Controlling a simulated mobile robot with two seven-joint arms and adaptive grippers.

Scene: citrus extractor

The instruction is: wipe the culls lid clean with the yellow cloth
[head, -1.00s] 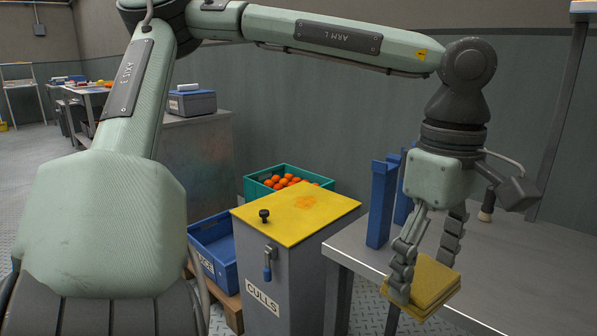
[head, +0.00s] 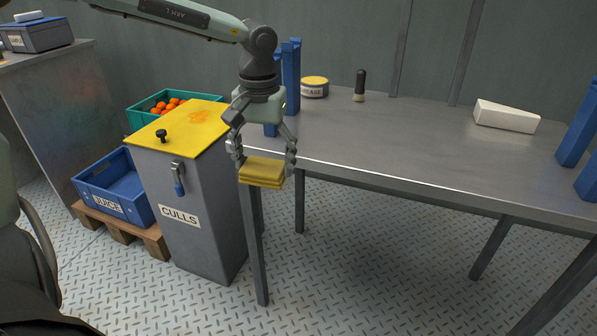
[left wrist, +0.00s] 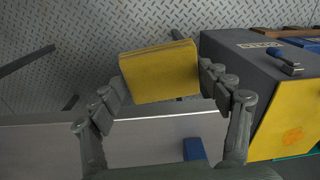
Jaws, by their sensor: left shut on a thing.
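The culls bin (head: 208,210) is a grey box with a yellow lid (head: 187,128). The lid is closed and has an orange stain (head: 201,115) and a black knob. My left gripper (head: 263,160) is shut on the folded yellow cloth (head: 262,175). It holds the cloth in the air in front of the table's front edge, just right of the bin and apart from the lid. In the left wrist view the cloth (left wrist: 159,72) sits between the two fingers, and the stained lid (left wrist: 290,125) is at the right. My right gripper is not in view.
A metal table (head: 420,140) holds blue uprights (head: 291,75), a grease tin (head: 314,87), a brush (head: 359,86) and a white block (head: 506,116). A green crate of oranges (head: 150,106) stands behind the bin. A blue juice crate (head: 112,190) on a pallet is left of it.

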